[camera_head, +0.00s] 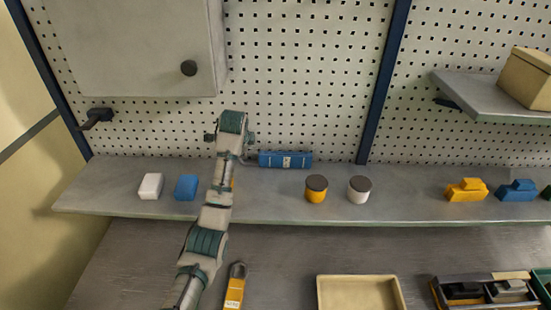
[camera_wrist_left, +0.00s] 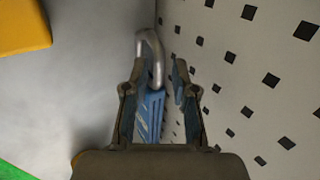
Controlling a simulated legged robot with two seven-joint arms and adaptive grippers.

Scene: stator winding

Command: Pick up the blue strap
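The blue strap (camera_head: 285,160) lies lengthwise on the shelf against the pegboard in the head view, with a pale label on its face and a thin metal loop toward its left end. My left arm reaches up from the bottom, and its wrist is just left of the strap; the fingertips cannot be made out there. In the left wrist view my left gripper (camera_wrist_left: 155,80) is open. The strap's blue body (camera_wrist_left: 150,117) and silver loop show in the gap between the fingers, nearer the left finger. Contact cannot be told. My right gripper is not in view.
White (camera_head: 151,186) and blue (camera_head: 186,188) blocks stand left of my arm on the shelf (camera_head: 270,205). A yellow jar (camera_head: 316,189) and a white jar (camera_head: 359,189) stand to the right. A yellow strap (camera_head: 235,290) and a beige tray (camera_head: 358,291) lie below. The pegboard (camera_head: 300,80) rises behind.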

